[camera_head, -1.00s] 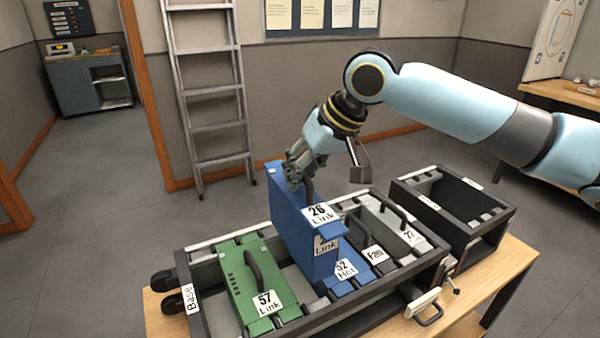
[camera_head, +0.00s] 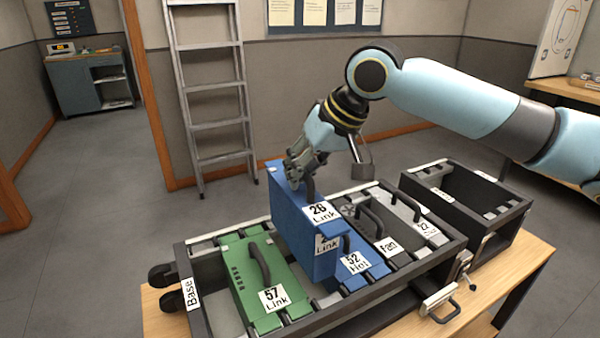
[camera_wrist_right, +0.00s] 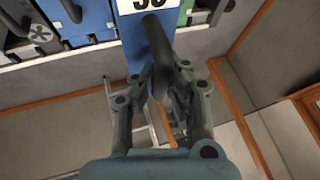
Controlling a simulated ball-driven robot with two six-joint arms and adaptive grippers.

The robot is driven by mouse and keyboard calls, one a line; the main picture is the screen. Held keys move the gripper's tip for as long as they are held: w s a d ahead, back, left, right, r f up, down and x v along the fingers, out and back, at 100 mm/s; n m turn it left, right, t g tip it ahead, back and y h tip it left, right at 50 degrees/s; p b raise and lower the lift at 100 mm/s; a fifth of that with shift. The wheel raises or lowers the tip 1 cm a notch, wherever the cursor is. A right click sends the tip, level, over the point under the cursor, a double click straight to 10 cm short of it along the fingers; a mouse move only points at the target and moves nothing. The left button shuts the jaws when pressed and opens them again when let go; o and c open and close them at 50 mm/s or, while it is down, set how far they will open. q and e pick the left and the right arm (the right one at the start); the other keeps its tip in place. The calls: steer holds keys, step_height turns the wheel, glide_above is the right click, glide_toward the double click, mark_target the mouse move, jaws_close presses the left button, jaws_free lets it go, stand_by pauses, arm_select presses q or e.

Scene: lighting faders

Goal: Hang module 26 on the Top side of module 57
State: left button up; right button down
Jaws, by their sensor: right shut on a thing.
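Module 26 (camera_head: 292,218) is a tall blue block with a black handle on top and label 26 Link. My right gripper (camera_head: 307,182) is shut on its handle and holds it upright above the frame. In the right wrist view, the gripper (camera_wrist_right: 163,85) has its fingers around the black handle (camera_wrist_right: 157,45) of the blue module (camera_wrist_right: 132,30). Module 57 (camera_head: 243,274), green with a black handle and label 57 Link, sits in the frame at left of module 26. Whether module 26's lower end touches anything, I cannot tell. My left gripper is not in view.
A long dark frame labelled Base (camera_head: 180,262) stands on a wooden table (camera_head: 165,318). Blue module 52 (camera_head: 367,268), right of module 26, and grey Fan (camera_head: 400,258) and 22 modules sit in it. A dark bin (camera_head: 455,215) with an empty interior joins at right.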

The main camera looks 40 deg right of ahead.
mark_target(299, 189)
steer(key=shift+f+b, duration=1.8)
steer(key=shift+f, duration=0.05)
steer(key=shift+f+b, duration=1.85)
steer(key=shift+f, duration=3)
steer(key=shift+p, duration=0.5)
steer(key=shift+a, duration=0.1)
steer(key=shift+f+b, duration=0.6)
steer(key=shift+f, duration=0.7)
steer(key=c, duration=1.4)
jaws_free()
steer(key=shift+f, duration=0.1)
